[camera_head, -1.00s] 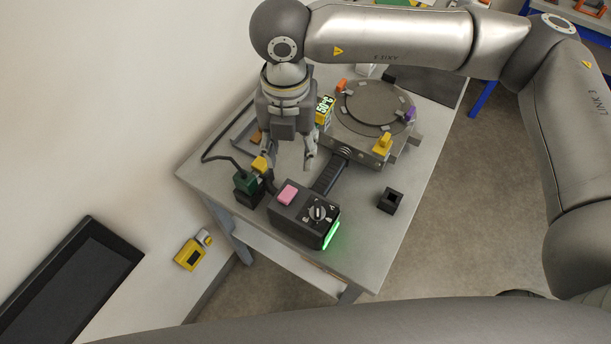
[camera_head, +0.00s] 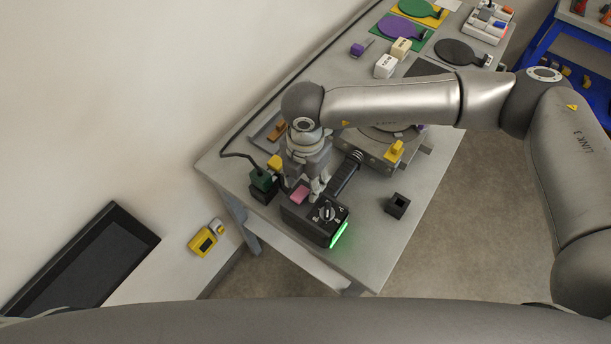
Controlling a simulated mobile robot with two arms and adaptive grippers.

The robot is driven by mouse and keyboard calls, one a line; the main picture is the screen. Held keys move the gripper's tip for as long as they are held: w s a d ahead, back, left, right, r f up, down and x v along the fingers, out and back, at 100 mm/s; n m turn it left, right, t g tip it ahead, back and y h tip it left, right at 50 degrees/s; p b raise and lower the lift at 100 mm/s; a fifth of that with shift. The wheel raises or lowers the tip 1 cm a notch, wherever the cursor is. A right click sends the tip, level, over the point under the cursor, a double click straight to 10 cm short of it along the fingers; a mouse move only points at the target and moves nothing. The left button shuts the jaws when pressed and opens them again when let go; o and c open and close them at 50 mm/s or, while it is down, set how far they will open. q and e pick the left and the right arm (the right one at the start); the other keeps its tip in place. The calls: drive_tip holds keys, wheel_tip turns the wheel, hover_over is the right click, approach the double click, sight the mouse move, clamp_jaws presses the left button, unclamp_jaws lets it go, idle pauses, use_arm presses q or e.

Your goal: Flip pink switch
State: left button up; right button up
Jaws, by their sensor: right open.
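The pink switch (camera_head: 301,196) sits on top of a black box (camera_head: 309,226) at the front of the grey table. The box also has a round dial (camera_head: 326,214) and a green glowing strip (camera_head: 340,235) on its right side. My right gripper (camera_head: 303,188) points down, open, with its fingertips close to the pink switch. One fingertip is at each side of the switch in the picture; I cannot tell whether they touch it. My left gripper is not in view.
A small black square holder (camera_head: 397,206) stands at right.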

drive_tip(key=shift+f, duration=0.65)
clamp_jaws()
drive_tip(key=t+h+b, duration=0.1)
drive_tip(key=b, duration=0.2)
drive_tip(key=t+b, duration=0.1)
drive_tip(key=b, duration=0.3)
drive_tip(key=shift+s+a+h, duration=0.3)
drive_tip(key=shift+s+h, duration=0.05)
drive_tip(key=shift+h, duration=0.05)
drive_tip(key=shift+s+r+t+b, duration=0.1)
drive_tip(key=shift+r+t+b, duration=0.15)
drive_tip(key=shift+t+b, duration=0.4)
unclamp_jaws()
